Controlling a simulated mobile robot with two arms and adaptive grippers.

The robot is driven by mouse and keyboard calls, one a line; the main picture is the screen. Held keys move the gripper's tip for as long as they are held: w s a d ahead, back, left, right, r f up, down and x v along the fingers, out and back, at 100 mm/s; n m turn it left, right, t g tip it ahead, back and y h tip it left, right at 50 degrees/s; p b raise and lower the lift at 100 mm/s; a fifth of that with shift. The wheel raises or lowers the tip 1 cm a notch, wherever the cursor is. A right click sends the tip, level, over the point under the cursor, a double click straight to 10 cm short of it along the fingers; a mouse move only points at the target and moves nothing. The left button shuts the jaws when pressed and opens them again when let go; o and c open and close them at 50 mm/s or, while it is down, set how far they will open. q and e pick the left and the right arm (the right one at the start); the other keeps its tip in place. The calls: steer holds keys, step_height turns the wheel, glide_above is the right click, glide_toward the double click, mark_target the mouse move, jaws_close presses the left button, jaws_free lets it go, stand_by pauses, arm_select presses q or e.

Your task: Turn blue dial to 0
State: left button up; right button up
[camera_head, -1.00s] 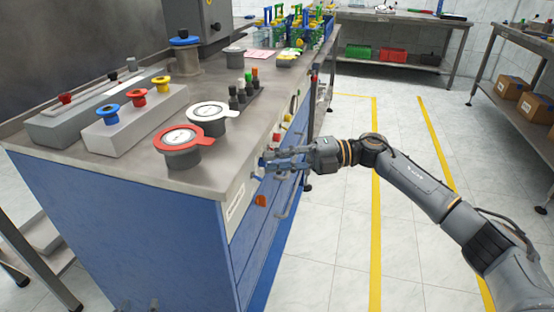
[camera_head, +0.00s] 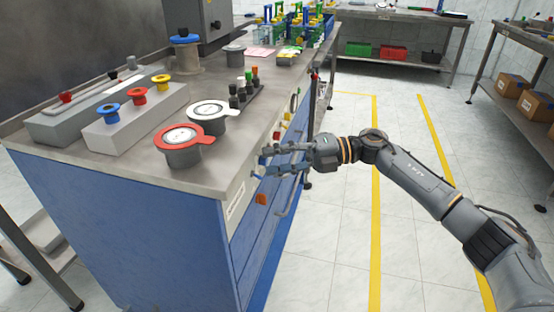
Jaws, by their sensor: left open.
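My right gripper (camera_head: 272,160) reaches in from the right to the front panel at the cabinet's right edge. Its two fingers point left, one above the other, with a gap between them. A small blue dial (camera_head: 258,172) on the panel shows at the fingertips, partly hidden by them. I cannot tell whether the fingers touch it or grip it. The dial's scale and pointer cannot be read. An orange knob (camera_head: 261,199) sits on the panel just below. My left gripper is not in view.
The cabinet top (camera_head: 130,168) holds a red-ringed round part (camera_head: 181,152), a white-ringed one (camera_head: 214,115) and a grey button box (camera_head: 135,122). A long handle (camera_head: 291,195) stands out from the front below the gripper. The floor (camera_head: 335,235) to the right is clear.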

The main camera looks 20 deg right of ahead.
steer(key=shift+d, duration=0.15)
steer(key=v, duration=1.2)
